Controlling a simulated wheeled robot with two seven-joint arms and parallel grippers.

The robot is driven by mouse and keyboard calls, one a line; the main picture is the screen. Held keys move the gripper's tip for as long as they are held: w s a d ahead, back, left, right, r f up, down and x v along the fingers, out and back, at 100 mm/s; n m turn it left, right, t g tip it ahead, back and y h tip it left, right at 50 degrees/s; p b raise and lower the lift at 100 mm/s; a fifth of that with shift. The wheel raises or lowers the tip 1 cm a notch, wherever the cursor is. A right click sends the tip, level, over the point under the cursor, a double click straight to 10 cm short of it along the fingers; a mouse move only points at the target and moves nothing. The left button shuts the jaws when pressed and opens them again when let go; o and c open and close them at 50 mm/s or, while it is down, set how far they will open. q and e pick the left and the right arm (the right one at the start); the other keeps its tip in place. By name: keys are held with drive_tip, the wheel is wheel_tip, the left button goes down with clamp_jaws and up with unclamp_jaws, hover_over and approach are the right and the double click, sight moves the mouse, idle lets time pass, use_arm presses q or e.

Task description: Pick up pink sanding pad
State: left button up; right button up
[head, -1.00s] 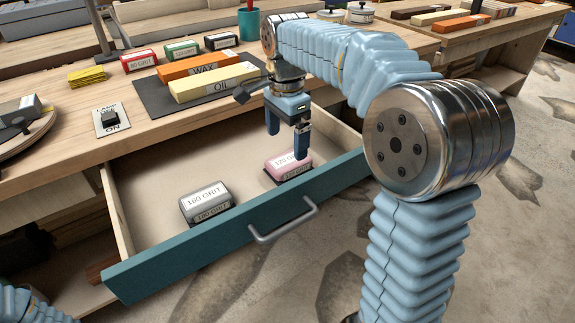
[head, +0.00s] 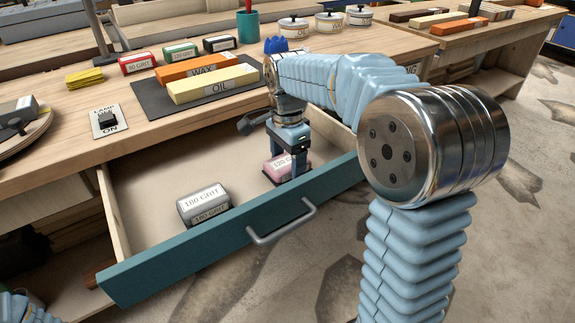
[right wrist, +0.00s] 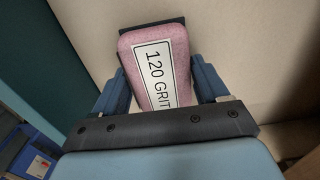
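The pink sanding pad (head: 274,168), labelled 120 GRIT, lies in the open drawer near its right front. My right gripper (head: 284,167) is lowered over it and partly hides it. In the right wrist view the pink pad (right wrist: 157,62) lies between the two blue fingers of the right gripper (right wrist: 163,88). The fingers are apart, one on each side of the pad. A narrow gap seems to show at the fingers, but contact is hard to judge. My left gripper is not in view; only a bit of my left arm shows at the bottom left.
A grey 180 GRIT pad (head: 204,204) lies in the drawer to the left. The teal drawer front (head: 180,258) with its handle (head: 283,226) stands close in front of the pink pad. The drawer's middle floor is bare. WAX and OIL blocks (head: 212,84) lie on the bench above.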

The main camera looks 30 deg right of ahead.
sight(287, 160)
drive_tip(key=c, duration=0.3)
drive_tip(key=shift+r, duration=0.5)
wheel_tip(287, 160, up, 3)
drive_tip(key=shift+f+p, duration=0.2)
drive_tip(key=shift+p, duration=0.2)
drive_tip(key=s+a+r, duration=0.2)
drive_tip(key=s+r, duration=0.1)
drive_tip(key=s, duration=0.1)
drive_tip(key=s+a+r, duration=0.1)
drive_tip(key=s+r, duration=0.2)
drive_tip(key=s, duration=0.1)
drive_tip(key=s+a+r, duration=0.2)
drive_tip(key=s+r, duration=0.1)
drive_tip(key=s, duration=0.1)
drive_tip(key=shift+s+a+r+b, duration=0.2)
drive_tip(key=shift+s+a+b, duration=0.1)
drive_tip(key=shift+s+b, duration=0.1)
